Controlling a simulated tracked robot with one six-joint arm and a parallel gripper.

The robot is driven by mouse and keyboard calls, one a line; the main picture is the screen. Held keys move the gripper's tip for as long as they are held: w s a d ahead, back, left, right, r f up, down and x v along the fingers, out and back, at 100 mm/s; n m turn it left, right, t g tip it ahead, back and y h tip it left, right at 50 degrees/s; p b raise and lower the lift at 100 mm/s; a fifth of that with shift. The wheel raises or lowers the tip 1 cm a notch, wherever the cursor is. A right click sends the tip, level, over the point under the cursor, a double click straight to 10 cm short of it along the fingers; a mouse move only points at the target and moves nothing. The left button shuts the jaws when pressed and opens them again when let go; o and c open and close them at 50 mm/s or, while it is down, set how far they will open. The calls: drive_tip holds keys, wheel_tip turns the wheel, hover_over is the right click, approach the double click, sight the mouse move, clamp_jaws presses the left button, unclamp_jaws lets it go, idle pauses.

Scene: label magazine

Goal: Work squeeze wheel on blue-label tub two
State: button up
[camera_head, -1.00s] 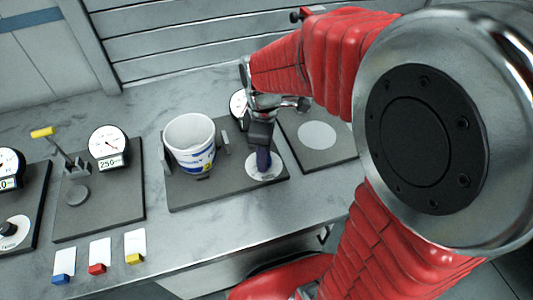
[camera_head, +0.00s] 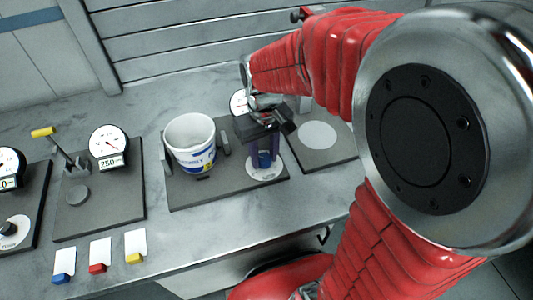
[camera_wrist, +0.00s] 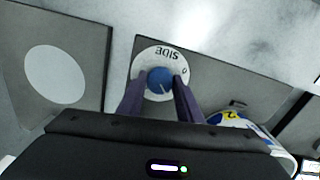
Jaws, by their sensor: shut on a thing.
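The squeeze wheel is a blue knob (camera_wrist: 160,80) on a white dial (camera_wrist: 145,62) marked "SIDE"; the dial also shows in the head view (camera_head: 270,174). My gripper (camera_head: 264,158) points down with its purple fingers on either side of the knob, shut on it; the wrist view shows the fingers (camera_wrist: 160,95) flanking it. A white tub (camera_head: 190,133) with a blue and yellow label stands upright left of the gripper. It sits between two grey upright pads on the same dark plate (camera_head: 228,188). The tub is partly cut off in the wrist view (camera_wrist: 262,135).
A gauge (camera_head: 238,102) behind the plate is partly hidden by my gripper. A plate with a pale disc (camera_head: 318,135) lies right. Left are a yellow-handled lever (camera_head: 62,147), a gauge reading 250 (camera_head: 109,142) and several coloured label holders along the front edge.

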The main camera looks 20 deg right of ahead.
sight(264, 158)
drive_tip(key=m, duration=0.7)
drive_tip(key=shift+w, duration=0.15)
drive_tip(key=m, duration=0.7)
idle(0.4)
drive_tip(key=o, duration=1)
drive_tip(key=shift+o, duration=0.2)
drive_tip(key=shift+r, duration=0.15)
wheel_tip(264, 158, up, 14)
drive_tip(key=shift+f, duration=0.25)
